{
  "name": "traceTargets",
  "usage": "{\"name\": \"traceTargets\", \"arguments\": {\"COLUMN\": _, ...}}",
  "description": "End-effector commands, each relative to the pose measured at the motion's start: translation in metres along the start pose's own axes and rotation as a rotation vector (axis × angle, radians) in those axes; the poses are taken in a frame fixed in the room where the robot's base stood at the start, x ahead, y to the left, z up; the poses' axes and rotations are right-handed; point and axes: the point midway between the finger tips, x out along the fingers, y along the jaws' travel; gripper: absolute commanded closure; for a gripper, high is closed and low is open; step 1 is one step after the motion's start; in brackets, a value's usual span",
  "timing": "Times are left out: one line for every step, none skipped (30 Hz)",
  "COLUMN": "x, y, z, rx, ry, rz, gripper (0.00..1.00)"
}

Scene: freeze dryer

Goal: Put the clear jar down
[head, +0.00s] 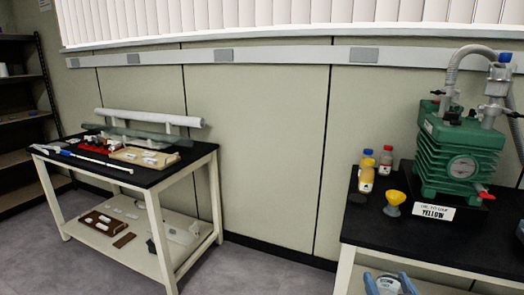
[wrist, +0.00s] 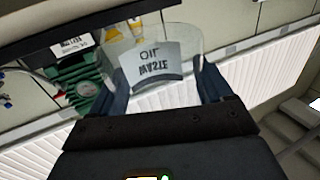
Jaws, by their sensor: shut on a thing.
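The clear jar (wrist: 190,45) is in the wrist view, with a pale label reading "WASTE OIL" that appears upside down. My gripper (wrist: 162,88) is shut on the jar, with a blue finger on each side of it. In the head view my gripper (head: 389,286) shows only at the bottom edge, in front of the right black-topped table (head: 430,250). The jar is hard to make out there, and its base is out of view.
A cluttered left table (head: 80,165) stands across open floor (head: 262,270).

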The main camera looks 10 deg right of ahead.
Motion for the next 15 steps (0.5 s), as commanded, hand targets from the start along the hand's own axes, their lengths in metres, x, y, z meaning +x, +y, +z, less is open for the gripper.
{"name": "traceTargets", "arguments": {"x": -0.009, "y": -0.024, "z": 0.022, "rx": -0.002, "ry": -0.01, "rz": -0.036, "gripper": 0.5}}
{"name": "traceTargets", "arguments": {"x": -0.015, "y": -0.035, "z": 0.032, "rx": -0.003, "ry": -0.01, "rz": -0.053, "gripper": 0.5}}
{"name": "traceTargets", "arguments": {"x": -0.023, "y": -0.05, "z": 0.045, "rx": -0.005, "ry": -0.011, "rz": -0.076, "gripper": 0.5}}
{"name": "traceTargets", "arguments": {"x": -0.029, "y": -0.06, "z": 0.055, "rx": -0.006, "ry": -0.011, "rz": -0.092, "gripper": 0.5}}
{"name": "traceTargets", "arguments": {"x": -0.036, "y": -0.07, "z": 0.064, "rx": -0.008, "ry": -0.011, "rz": -0.108, "gripper": 0.5}}
{"name": "traceTargets", "arguments": {"x": -0.045, "y": -0.081, "z": 0.076, "rx": -0.01, "ry": -0.011, "rz": -0.128, "gripper": 0.5}}
{"name": "traceTargets", "arguments": {"x": -0.053, "y": -0.089, "z": 0.084, "rx": -0.011, "ry": -0.01, "rz": -0.143, "gripper": 0.5}}
{"name": "traceTargets", "arguments": {"x": -0.06, "y": -0.096, "z": 0.091, "rx": -0.013, "ry": -0.009, "rz": -0.157, "gripper": 0.5}}
{"name": "traceTargets", "arguments": {"x": -0.068, "y": -0.105, "z": 0.1, "rx": -0.015, "ry": -0.007, "rz": -0.174, "gripper": 0.5}}
{"name": "traceTargets", "arguments": {"x": -0.075, "y": -0.11, "z": 0.106, "rx": -0.017, "ry": -0.006, "rz": -0.186, "gripper": 0.5}}
{"name": "traceTargets", "arguments": {"x": -0.081, "y": -0.115, "z": 0.112, "rx": -0.019, "ry": -0.006, "rz": -0.198, "gripper": 0.5}}
{"name": "traceTargets", "arguments": {"x": -0.087, "y": -0.12, "z": 0.118, "rx": -0.022, "ry": -0.005, "rz": -0.21, "gripper": 0.5}}
{"name": "traceTargets", "arguments": {"x": -0.092, "y": -0.123, "z": 0.121, "rx": -0.023, "ry": -0.002, "rz": -0.218, "gripper": 0.5}}
{"name": "traceTargets", "arguments": {"x": -0.096, "y": -0.126, "z": 0.125, "rx": -0.024, "ry": -0.001, "rz": -0.225, "gripper": 0.5}}
{"name": "traceTargets", "arguments": {"x": -0.1, "y": -0.128, "z": 0.128, "rx": -0.026, "ry": 0.0, "rz": -0.232, "gripper": 0.5}}
